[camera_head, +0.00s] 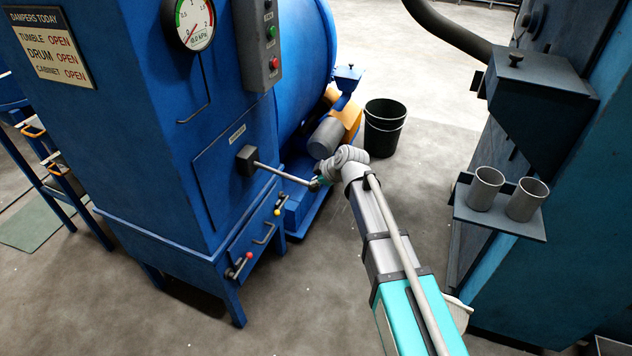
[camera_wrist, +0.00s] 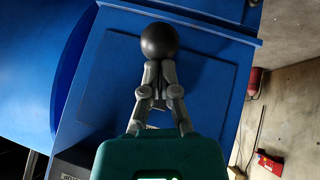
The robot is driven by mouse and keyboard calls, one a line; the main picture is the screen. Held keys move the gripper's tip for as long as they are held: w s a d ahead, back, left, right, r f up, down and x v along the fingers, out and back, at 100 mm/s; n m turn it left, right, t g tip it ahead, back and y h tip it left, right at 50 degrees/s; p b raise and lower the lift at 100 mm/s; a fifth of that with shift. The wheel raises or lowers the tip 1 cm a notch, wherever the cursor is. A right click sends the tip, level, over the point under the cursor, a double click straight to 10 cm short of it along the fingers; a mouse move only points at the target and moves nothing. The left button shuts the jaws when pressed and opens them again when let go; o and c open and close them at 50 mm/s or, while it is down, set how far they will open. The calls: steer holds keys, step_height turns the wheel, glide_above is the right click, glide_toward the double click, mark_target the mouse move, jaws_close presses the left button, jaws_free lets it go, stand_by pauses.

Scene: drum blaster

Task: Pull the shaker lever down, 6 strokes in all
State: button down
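The shaker lever (camera_head: 282,173) is a pale rod that sticks out from a dark pivot block (camera_head: 247,160) on the blue cabinet and slopes slightly down to the right in the head view. Its round black knob (camera_wrist: 160,41) shows in the wrist view. My gripper (camera_head: 319,182) is at the lever's outer end, partly hidden by my wrist. In the wrist view my gripper's fingers (camera_wrist: 159,72) are drawn close together at the knob's lower edge, and they appear closed on the lever there. The exact contact is hidden behind the knob.
The blue cabinet (camera_head: 205,165) carries a gauge (camera_head: 194,22) and a button box (camera_head: 262,45). Below the lever are small handles with red (camera_head: 249,256) and yellow ends. A black bucket (camera_head: 384,128) stands behind my arm. A shelf with two metal cups (camera_head: 486,188) is at right.

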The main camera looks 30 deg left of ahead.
steer(key=f, duration=0.1)
steer(key=f+b, duration=0.2)
steer(key=shift+s+a+f, duration=0.1)
steer(key=shift+a, duration=0.15)
steer(key=shift+s+f+b, duration=0.1)
steer(key=shift+f+b, duration=0.2)
steer(key=shift+b, duration=0.35)
steer(key=shift+s, duration=0.1)
steer(key=shift+f, duration=0.1)
steer(key=shift+r, duration=0.2)
steer(key=shift+s+r+p, duration=0.1)
steer(key=shift+r+p, duration=0.25)
steer(key=shift+p, duration=0.25)
steer(key=p, duration=0.8)
glide_toward(313, 189)
steer(key=shift+s+p+v, duration=0.2)
steer(key=shift+p+v, duration=0.4)
steer(key=shift+v, duration=0.8)
